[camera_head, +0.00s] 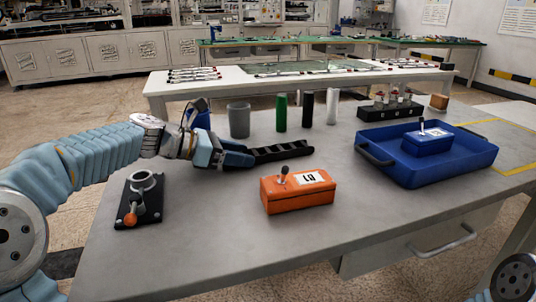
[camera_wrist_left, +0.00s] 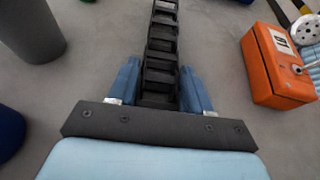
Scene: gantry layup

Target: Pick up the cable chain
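The cable chain (camera_head: 283,152) is a black segmented strip lying out to the right of my left gripper (camera_head: 248,155) in the head view, low over the grey table. In the left wrist view the chain (camera_wrist_left: 161,45) runs up the picture from between the two blue fingers of my left gripper (camera_wrist_left: 160,85). The fingers sit close against both sides of its near end and look shut on it. I cannot tell whether the chain is clear of the table. My right gripper is not in view; only a bit of my right arm shows at the lower right corner.
An orange box (camera_head: 297,190) lies in front of the chain. A grey cup (camera_head: 239,120) and green, black and white cylinders stand behind it. A blue tray (camera_head: 470,165) holding a blue box is at the right. A black fixture (camera_head: 140,200) is at the left.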

